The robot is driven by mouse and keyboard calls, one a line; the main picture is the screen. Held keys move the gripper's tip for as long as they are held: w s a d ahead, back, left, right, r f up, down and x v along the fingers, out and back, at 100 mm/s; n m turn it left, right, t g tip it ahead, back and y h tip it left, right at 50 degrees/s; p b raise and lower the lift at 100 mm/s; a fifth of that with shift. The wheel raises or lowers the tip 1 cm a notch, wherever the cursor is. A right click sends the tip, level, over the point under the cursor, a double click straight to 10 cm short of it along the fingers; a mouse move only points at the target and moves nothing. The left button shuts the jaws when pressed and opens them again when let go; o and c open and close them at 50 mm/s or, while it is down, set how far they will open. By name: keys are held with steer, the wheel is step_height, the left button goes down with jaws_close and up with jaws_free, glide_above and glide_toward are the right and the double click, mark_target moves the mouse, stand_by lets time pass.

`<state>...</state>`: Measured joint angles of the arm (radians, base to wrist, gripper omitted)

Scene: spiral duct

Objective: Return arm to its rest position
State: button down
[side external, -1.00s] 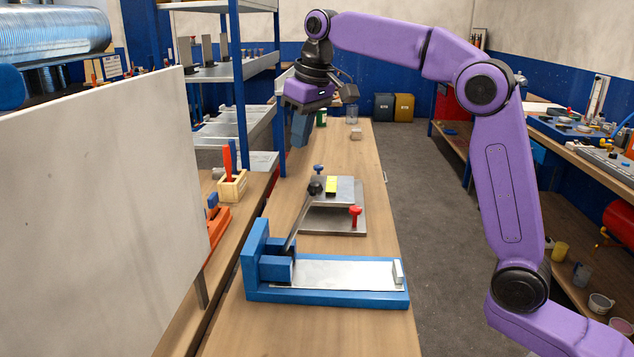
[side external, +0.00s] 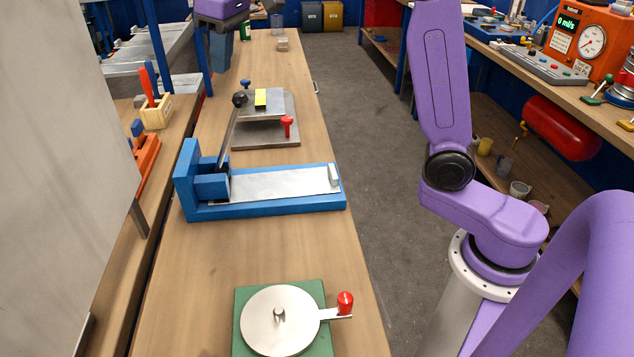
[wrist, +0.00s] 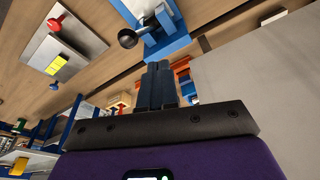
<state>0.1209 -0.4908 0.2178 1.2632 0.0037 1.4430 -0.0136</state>
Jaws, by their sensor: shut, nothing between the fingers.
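My gripper (wrist: 157,88) is shut and empty, its two dark fingers together in the wrist view. In the side view its purple body is cut off by the top edge, and its dark blue fingers (side external: 221,52) hang near the far left part of the bench. The blue fixture with a metal plate (side external: 262,190) is on the bench, nearer the camera than my gripper. It shows in part in the wrist view (wrist: 158,45), beyond the fingertips. My gripper is apart from it. Most of my upper arm is out of frame.
A steel plate fixture (side external: 262,120) with a red knob stands behind the blue fixture. A green base with a round disc (side external: 280,318) and red-knobbed lever is at the bench front. A pale panel (side external: 55,150) rises at left. The grey floor (side external: 355,110) is clear.

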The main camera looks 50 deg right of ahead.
steer(key=s+d+f+n, duration=0.2)
steer(key=s+f, duration=0.4)
steer(key=s, duration=0.5)
steer(key=s+d+f+n+g, duration=0.1)
steer(key=s+d+f+n, duration=0.2)
steer(key=s+f, duration=0.3)
steer(key=s+d+f+n+g, duration=0.1)
steer(key=s+f, duration=0.5)
steer(key=s, duration=1.1)
steer(key=shift+d+f+n, duration=0.25)
steer(key=shift+d+n, duration=0.5)
steer(key=shift+n, duration=0.35)
